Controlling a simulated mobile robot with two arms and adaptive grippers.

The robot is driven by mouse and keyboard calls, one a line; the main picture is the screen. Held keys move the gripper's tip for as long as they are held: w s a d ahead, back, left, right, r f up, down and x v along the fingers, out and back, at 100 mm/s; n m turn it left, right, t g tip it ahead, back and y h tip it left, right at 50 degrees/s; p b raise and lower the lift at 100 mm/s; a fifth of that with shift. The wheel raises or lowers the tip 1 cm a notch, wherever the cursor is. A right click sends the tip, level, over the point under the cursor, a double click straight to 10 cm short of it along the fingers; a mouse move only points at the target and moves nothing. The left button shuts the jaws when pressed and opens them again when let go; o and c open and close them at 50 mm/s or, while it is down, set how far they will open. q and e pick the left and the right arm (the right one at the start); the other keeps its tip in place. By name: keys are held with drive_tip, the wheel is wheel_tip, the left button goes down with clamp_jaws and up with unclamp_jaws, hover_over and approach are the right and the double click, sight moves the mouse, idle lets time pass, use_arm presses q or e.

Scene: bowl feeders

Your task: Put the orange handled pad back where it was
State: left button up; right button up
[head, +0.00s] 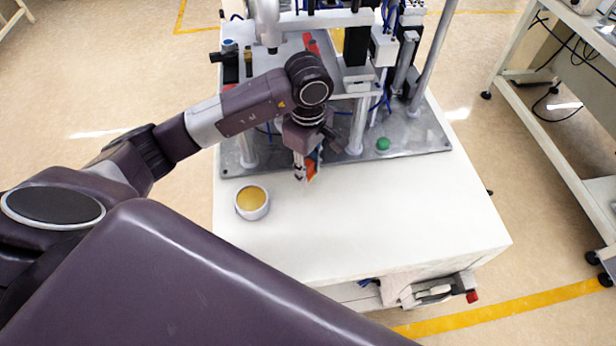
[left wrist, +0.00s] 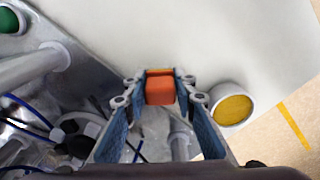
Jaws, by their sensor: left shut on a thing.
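My left gripper (head: 305,172) is shut on the orange handled pad (head: 311,170), above the white table top near the front edge of the metal plate. In the left wrist view the pad (left wrist: 160,88) sits between the two fingertips of the left gripper (left wrist: 158,84). Only its orange block shows clearly there; the rest is hidden by the fingers. A white round cup with a yellow top (head: 251,201) stands on the table to the left of the gripper. It also shows at the right in the left wrist view (left wrist: 233,108). My right gripper is not in view.
The metal plate (head: 410,135) carries posts, cables and machine parts behind the gripper. A green knob (head: 383,144) sits on it at the right. The white table top (head: 400,205) is clear at the front and right.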

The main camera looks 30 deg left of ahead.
sight(308, 188)
use_arm(q)
wheel_tip(308, 188, down, 4)
drive_tip(key=shift+f+p, duration=0.1)
drive_tip(key=shift+p, duration=0.2)
drive_tip(key=shift+f, duration=0.15)
drive_tip(key=o, duration=1)
drive_tip(key=shift+r, duration=0.4)
wheel_tip(308, 188, up, 12)
drive_tip(key=shift+f+b, duration=0.2)
drive_tip(key=shift+b, duration=1)
